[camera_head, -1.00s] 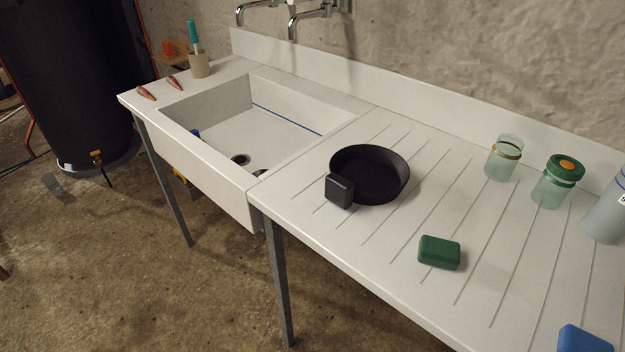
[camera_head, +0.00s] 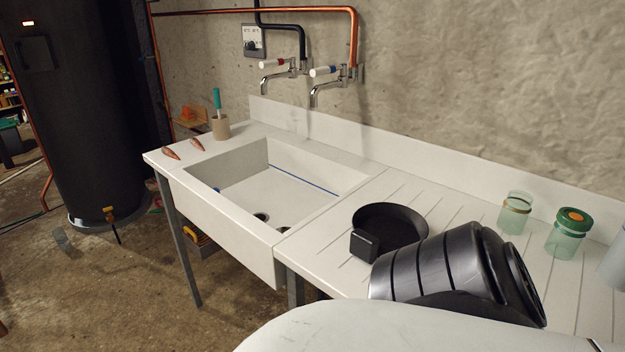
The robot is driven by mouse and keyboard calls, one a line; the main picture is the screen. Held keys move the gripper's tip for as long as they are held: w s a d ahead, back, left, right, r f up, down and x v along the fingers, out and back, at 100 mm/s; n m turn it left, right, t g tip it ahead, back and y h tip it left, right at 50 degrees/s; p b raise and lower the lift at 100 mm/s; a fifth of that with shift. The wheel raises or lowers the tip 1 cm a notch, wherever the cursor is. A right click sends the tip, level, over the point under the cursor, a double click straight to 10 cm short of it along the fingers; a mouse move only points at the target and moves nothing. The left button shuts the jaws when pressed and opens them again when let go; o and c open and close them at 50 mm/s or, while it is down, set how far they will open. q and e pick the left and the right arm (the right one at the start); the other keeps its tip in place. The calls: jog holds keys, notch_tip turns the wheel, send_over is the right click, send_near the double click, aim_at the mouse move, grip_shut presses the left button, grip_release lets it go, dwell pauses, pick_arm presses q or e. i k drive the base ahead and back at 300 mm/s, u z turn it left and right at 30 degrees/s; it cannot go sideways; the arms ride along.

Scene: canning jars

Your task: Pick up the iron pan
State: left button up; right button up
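The iron pan (camera_head: 396,222) is round and black. It sits on the grooved drainboard (camera_head: 345,250) just right of the sink, with a dark block-like piece at its near left rim that looks like its handle. A black jointed part and a white link of my own arm fill the lower right of the head view. They cover the drainboard in front of the pan and overlap its near right edge in the picture; I cannot tell whether they touch it. Neither gripper's fingers show.
A white sink (camera_head: 222,212) with two wall taps is left of the pan. A glass jar (camera_head: 514,214) and a green-lidded jar (camera_head: 568,236) stand at the back right. A brown cup (camera_head: 220,127) with a teal-handled tool stands at the far left. A raised back ledge (camera_head: 400,163) runs along the wall.

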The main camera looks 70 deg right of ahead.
aim_at(380, 228)
jog(key=u, duration=0.05)
jog(key=i, duration=1.3)
jog(key=z, duration=1.75)
